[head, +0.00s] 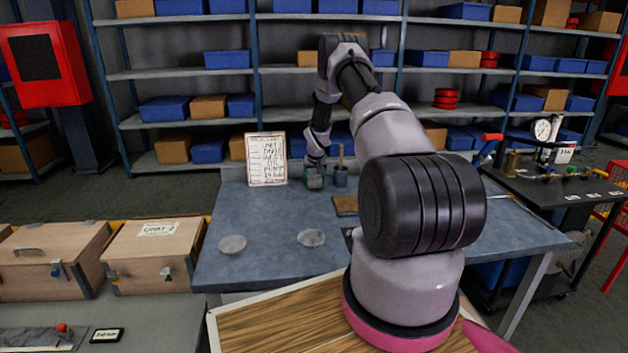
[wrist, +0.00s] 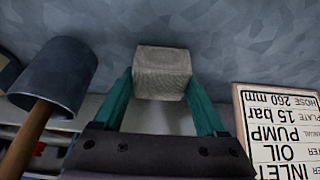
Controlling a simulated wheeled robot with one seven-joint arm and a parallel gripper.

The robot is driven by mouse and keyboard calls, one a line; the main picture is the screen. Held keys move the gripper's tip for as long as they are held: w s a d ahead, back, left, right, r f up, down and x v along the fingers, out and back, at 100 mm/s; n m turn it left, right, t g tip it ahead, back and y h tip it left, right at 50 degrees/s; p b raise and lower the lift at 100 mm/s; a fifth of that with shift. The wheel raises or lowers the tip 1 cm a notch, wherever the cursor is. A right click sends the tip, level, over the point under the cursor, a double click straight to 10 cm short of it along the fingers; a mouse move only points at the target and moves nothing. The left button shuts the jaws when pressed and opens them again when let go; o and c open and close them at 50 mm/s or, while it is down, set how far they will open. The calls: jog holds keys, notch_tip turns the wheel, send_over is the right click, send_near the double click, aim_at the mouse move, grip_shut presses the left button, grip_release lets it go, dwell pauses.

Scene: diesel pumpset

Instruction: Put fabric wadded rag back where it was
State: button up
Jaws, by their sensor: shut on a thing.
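The fabric wadded rag (wrist: 162,70) is a beige-grey woven block at the centre of the wrist view. My gripper (wrist: 161,92) has its two teal fingers on either side of the rag and is shut on it. In the head view my gripper (head: 315,181) is at the back of the blue-grey table (head: 265,255), between the sign board and a dark cup. The rag is small and hard to make out there. I cannot tell whether it touches the table top.
A dark grey cup (wrist: 55,75) with a wooden handle in it stands close left of my gripper in the wrist view. A lettered sign board (head: 266,160) stands on the other side. Two shallow grey dishes, one here (head: 311,238), lie nearer the front. A brown block (head: 345,205) lies beyond them.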

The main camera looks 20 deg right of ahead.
jog(key=o, duration=1.4)
jog(key=shift+f, duration=0.1)
jog(key=s+a+r, duration=0.4)
jog(key=s+r, duration=0.2)
jog(key=r, duration=0.7)
jog(key=s+a+r+t, duration=0.1)
jog(key=s+a+r, duration=0.45)
jog(key=r, duration=0.75)
jog(key=s+a+r, duration=0.2)
jog(key=s+r, duration=0.6)
jog(key=r, duration=0.5)
jog(key=s+a+r+y, duration=0.1)
jog(key=s+a+r, duration=0.1)
jog(key=s, duration=0.8)
jog(key=s+a+r+t+y, duration=0.1)
jog(key=s+a+r, duration=0.2)
jog(key=s, duration=0.7)
jog(key=s+a+r+m+y, duration=0.1)
jog(key=s+a+r, duration=0.2)
jog(key=s, duration=0.6)
jog(key=shift+s+a+r+t, duration=0.2)
jog(key=shift+s+a+t, duration=0.15)
jog(key=shift+a, duration=0.8)
